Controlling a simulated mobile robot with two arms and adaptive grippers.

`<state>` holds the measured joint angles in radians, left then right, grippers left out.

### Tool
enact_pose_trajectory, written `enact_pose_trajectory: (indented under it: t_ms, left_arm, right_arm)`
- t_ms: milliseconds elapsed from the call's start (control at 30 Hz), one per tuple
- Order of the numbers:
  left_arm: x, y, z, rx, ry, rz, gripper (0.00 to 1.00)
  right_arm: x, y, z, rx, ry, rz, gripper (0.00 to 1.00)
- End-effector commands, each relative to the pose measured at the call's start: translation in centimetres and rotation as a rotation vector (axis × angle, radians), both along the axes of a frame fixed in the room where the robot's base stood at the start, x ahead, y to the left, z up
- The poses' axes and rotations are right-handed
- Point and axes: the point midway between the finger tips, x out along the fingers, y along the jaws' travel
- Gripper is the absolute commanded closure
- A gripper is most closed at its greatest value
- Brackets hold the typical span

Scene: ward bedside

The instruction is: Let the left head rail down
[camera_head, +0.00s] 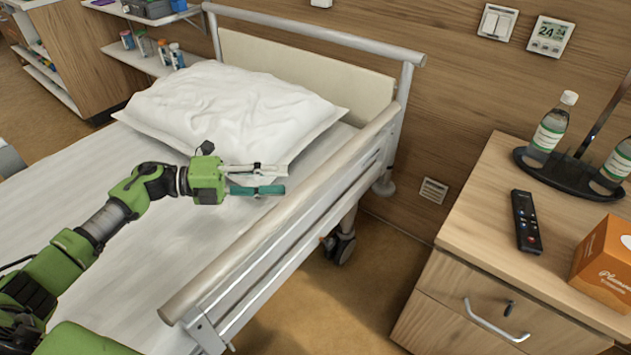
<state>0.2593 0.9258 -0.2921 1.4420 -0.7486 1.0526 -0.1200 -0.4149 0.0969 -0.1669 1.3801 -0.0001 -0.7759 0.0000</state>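The bed's side rail (285,218) runs along the right side of the bed, from beside the headboard toward the front. It stands raised, with its round pale top bar above the mattress and lower bars below it. My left gripper (284,180) is over the bed in front of the pillow (225,108), on the inner side of the rail. Its two fingers are apart, pointing right toward the rail, with nothing between them. It looks close to the rail, but I cannot tell the exact gap. No release catch can be made out. My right gripper is not in view.
A bedside cabinet (478,232) stands right of the bed, with a remote (526,222), an orange box (606,264) and bottles on a black tray (527,163). Floor (375,262) shows between bed and cabinet. The headboard (300,75) is near the wall.

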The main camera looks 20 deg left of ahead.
Motion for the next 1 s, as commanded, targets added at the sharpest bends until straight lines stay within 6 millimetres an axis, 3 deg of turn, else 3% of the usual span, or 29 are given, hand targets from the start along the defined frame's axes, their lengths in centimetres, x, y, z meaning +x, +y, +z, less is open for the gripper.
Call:
enact_pose_trajectory:
  t_ms: [200, 400, 600, 867, 1000]
  left_arm:
    - [2.1, -4.5, -0.4, -0.004, -0.003, -0.003, 0.60]
    - [3.5, -7.2, -1.0, -0.003, -0.001, 0.000, 0.60]
    - [4.0, -8.3, -1.3, 0.000, 0.000, 0.000, 0.60]
    - [4.0, -8.4, -1.3, 0.000, 0.000, 0.000, 0.60]
    - [4.0, -8.4, -1.3, 0.000, 0.000, 0.000, 0.91]
  right_arm:
    - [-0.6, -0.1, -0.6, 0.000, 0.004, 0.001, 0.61]
    - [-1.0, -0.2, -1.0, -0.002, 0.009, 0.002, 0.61]
    - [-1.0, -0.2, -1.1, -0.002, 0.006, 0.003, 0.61]
    - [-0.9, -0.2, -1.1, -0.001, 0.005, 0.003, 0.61]
    - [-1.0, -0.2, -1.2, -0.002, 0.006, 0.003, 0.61]
